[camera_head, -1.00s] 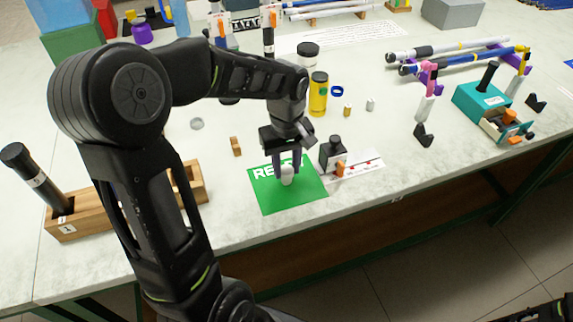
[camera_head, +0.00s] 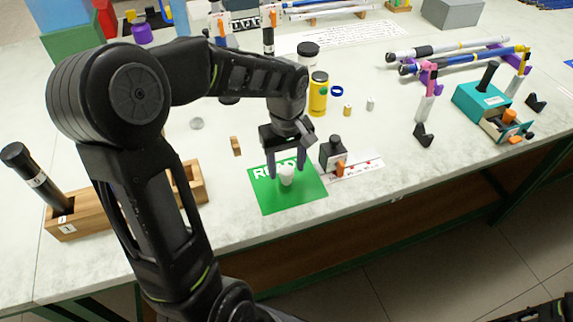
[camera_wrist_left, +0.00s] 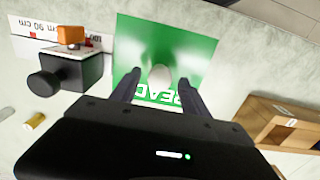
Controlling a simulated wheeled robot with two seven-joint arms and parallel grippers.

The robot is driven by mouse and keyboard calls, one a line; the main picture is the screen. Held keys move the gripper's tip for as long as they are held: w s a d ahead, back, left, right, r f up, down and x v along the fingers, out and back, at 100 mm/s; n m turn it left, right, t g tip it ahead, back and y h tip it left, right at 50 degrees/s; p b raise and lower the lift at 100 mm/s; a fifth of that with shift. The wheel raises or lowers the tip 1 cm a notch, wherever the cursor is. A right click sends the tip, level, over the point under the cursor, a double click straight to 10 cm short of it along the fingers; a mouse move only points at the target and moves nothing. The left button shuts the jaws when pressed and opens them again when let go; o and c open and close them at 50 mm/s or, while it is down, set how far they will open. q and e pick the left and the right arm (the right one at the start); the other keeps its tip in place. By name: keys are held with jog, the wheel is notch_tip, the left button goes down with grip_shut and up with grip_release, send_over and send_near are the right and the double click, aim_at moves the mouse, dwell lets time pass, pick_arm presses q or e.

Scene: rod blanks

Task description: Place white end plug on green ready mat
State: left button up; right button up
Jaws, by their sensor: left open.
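The white end plug (camera_head: 286,174) stands on the green ready mat (camera_head: 284,199), a little above the mat's middle. In the left wrist view the plug (camera_wrist_left: 160,77) shows between the two fingers, over the green mat (camera_wrist_left: 190,38). My left gripper (camera_head: 287,172) is open, with its fingers on either side of the plug and a gap showing between them and it. The gripper covers part of the mat's white lettering. My right gripper is not clearly in view; only a dark part of me shows at the lower right corner.
A black stamp-like block (camera_head: 332,154) with an orange piece stands just right of the mat. A wooden holder (camera_head: 88,215) with a black rod is at the left. A yellow bottle (camera_head: 318,97) stands behind the gripper. The table's front edge is close below the mat.

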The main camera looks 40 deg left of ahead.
aim_at(287, 170)
pick_arm(q)
notch_tip(287, 170, up, 12)
jog(key=shift+f, duration=0.15)
